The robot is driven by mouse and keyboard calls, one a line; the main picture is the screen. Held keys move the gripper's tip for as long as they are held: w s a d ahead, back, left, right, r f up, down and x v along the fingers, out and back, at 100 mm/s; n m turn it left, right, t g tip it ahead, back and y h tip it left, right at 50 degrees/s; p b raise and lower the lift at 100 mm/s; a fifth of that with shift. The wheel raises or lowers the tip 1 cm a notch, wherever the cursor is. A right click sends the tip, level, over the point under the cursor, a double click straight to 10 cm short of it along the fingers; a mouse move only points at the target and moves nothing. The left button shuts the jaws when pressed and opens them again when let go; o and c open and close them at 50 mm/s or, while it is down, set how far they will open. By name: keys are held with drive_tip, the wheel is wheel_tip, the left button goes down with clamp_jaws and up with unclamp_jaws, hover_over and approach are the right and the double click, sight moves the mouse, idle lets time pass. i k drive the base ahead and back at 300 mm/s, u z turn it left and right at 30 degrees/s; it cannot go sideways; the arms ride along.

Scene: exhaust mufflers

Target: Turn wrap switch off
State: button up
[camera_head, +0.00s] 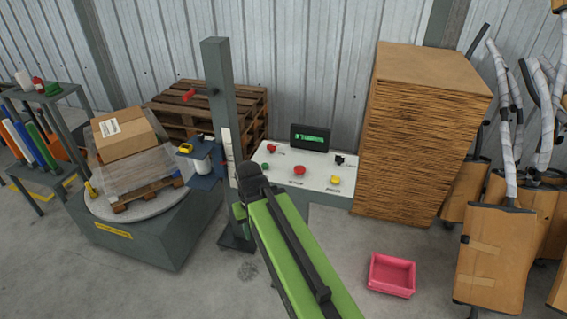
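The control panel (318,173) is a pale sloped console in the middle of the view, with a small black display (310,137) showing green text. On it are a red control (271,148) at the upper left, a black switch (339,160) at the upper right, a large red button (299,170) and a yellow button (335,180). The labels are too small to read surely, so I cannot tell which is the wrap switch or its position. My green arm reaches up from the bottom; its dark end, my gripper (250,177), is in front of the panel's left side. Its fingers cannot be made out.
A grey wrapper column (222,100) stands left of the panel, beside a turntable (110,212) with a wrapped pallet load and box. A tall cardboard stack (415,140) stands right of the panel. A pink bin (391,275) lies on the floor; wrapped mufflers (490,255) stand far right.

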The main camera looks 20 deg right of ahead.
sight(272, 148)
drive_tip(key=z, duration=0.25)
drive_tip(key=k, duration=0.35)
drive_tip(key=u, duration=1.05)
drive_tip(key=i, duration=1.95)
drive_tip(key=z, duration=0.3)
